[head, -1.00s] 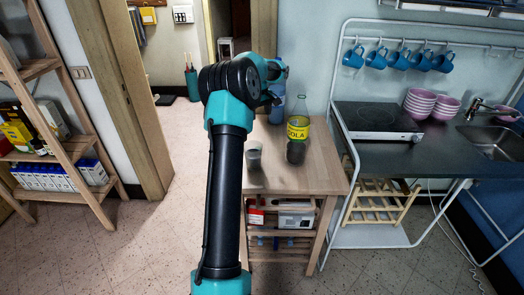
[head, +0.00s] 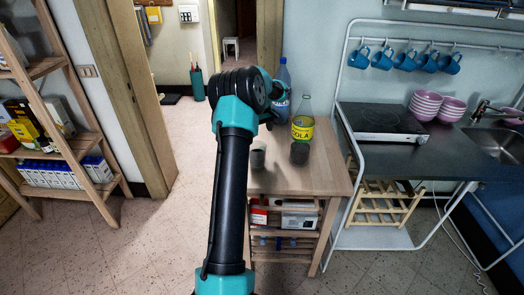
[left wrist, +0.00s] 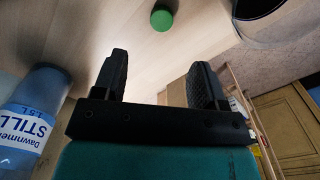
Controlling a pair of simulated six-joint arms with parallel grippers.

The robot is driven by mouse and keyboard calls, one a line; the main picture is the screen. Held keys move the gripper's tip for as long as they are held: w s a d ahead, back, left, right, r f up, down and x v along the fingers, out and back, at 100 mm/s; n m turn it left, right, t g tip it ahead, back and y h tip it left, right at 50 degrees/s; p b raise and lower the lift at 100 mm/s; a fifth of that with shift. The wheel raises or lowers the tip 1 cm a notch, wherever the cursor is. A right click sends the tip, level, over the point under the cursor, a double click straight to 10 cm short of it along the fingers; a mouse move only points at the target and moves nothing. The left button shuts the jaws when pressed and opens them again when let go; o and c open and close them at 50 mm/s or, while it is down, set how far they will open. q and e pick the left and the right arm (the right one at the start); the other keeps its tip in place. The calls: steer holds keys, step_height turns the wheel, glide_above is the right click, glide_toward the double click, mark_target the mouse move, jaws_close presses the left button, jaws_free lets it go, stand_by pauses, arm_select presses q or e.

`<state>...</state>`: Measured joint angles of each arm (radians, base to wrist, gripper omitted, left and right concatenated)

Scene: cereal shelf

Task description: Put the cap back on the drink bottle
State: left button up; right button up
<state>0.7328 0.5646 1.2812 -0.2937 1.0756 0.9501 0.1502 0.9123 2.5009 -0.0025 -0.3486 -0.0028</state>
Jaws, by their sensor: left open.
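In the head view my own arm mostly hides this gripper, near the bottles, and I cannot make out the cap there. My right gripper is in neither view.
A blue water bottle (head: 283,78) stands behind the cola bottle; it also shows beside my gripper in the left wrist view (left wrist: 33,115). A grey cup (head: 258,157) and a dark cup (head: 299,153) stand nearer the front. The table's (head: 290,181) front is clear.

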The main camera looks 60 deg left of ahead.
arm_select(q)
steer(key=shift+f, duration=2.35)
steer(key=shift+s+d+f, duration=0.1)
steer(key=shift+f, duration=2.5)
steer(key=c, duration=1)
